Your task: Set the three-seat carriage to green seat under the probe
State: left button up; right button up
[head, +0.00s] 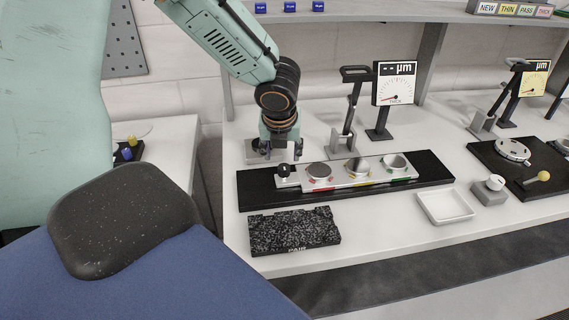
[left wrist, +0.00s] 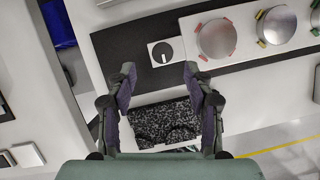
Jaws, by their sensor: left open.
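The three-seat carriage (head: 340,177) is a silver plate on a black rail base (head: 440,172). It bears three round metal seats: red-marked (head: 319,171), yellow-marked (head: 357,166) and green-marked (head: 395,162), left to right. A black knob (head: 284,170) stands at its left end; it also shows in the left wrist view (left wrist: 161,53). The probe stand (head: 345,138) rises behind the carriage; I cannot tell which seat lies under its tip. My left gripper (head: 272,150) is open and empty near the knob. In the left wrist view its fingertips (left wrist: 159,72) lie apart, with the knob just beyond them.
A gauge display (head: 395,83) showing dashes and "µm" stands behind the carriage. A speckled black block (head: 293,230) lies in front, with a white tray (head: 446,207) to its right. A second fixture (head: 512,152) stands at the right. A shelf (head: 380,12) runs above the bench.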

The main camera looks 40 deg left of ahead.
aim_at(285, 167)
pick_arm(q)
jog(key=x, duration=0.4)
jog(key=b+x, duration=0.1)
jog(key=x, duration=0.1)
jog(key=shift+w+d+f, duration=0.15)
jog(key=shift+d, duration=0.1)
jog(key=shift+a+f, duration=0.3)
jog(key=shift+c, duration=0.2)
jog(key=shift+w+d, duration=0.1)
jog(key=shift+d, duration=0.1)
jog(key=c, duration=0.3)
grip_shut()
jog(key=shift+a, duration=0.1)
